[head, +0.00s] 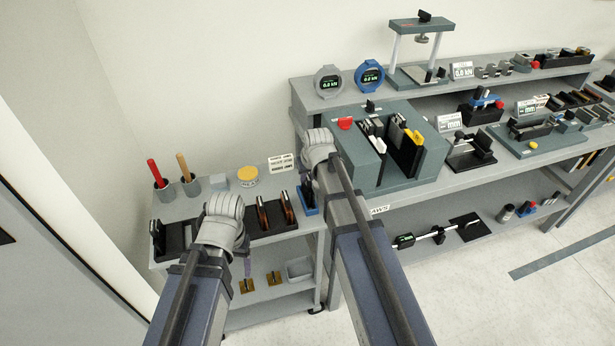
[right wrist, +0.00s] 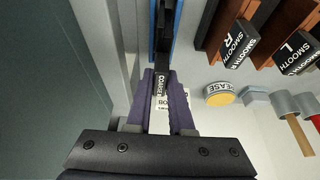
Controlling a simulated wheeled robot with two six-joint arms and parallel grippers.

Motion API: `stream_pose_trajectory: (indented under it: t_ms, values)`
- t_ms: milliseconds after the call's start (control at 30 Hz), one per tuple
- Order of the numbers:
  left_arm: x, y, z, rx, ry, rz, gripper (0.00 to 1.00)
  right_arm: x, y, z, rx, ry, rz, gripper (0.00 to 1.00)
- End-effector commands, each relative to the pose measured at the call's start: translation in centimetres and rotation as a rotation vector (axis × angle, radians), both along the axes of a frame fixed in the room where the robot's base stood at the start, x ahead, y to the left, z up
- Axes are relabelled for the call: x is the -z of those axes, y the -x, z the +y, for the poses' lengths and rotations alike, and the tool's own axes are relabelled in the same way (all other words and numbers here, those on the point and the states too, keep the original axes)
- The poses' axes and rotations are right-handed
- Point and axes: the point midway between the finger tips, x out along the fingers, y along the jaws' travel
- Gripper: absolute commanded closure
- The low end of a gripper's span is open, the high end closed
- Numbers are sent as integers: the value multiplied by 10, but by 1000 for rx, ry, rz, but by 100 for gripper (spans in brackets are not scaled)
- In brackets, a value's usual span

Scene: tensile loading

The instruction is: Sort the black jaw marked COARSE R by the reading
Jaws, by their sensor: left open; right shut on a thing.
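The black jaw (right wrist: 161,50) with a small white COARSE label shows in the right wrist view; its last letter is hard to read. My right gripper (right wrist: 163,118) is shut on it with its purple fingers on both sides. A blue holder (right wrist: 179,25) is right beside the jaw; I cannot tell whether the jaw is in it or clear of it. In the head view the blue holder (head: 309,201) stands at the cart's right end, and my right wrist hides most of the jaw. My left gripper (head: 247,266) is open, mostly hidden behind its wrist, by the cart's front edge.
Brown jaws marked SMOOTH R (right wrist: 238,43) and SMOOTH L (right wrist: 295,53) stand nearby on the cart (head: 180,208). A yellow-topped grease tin (head: 247,171) and two handled cups are behind. A grey block (head: 367,177) with slots and a bench with gauges reading 0.0 kN (head: 370,76) are right.

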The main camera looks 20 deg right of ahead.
Motion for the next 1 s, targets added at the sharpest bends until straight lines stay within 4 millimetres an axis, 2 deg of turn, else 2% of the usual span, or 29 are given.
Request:
stream_pose_trajectory:
  t_ms: [967,1000]
  values:
    - [21,0,0,0,0,0,29,21,0,0,0,0,-2,100]
    - [20,0,0,0,0,0,29,20,0,0,0,0,-1,77]
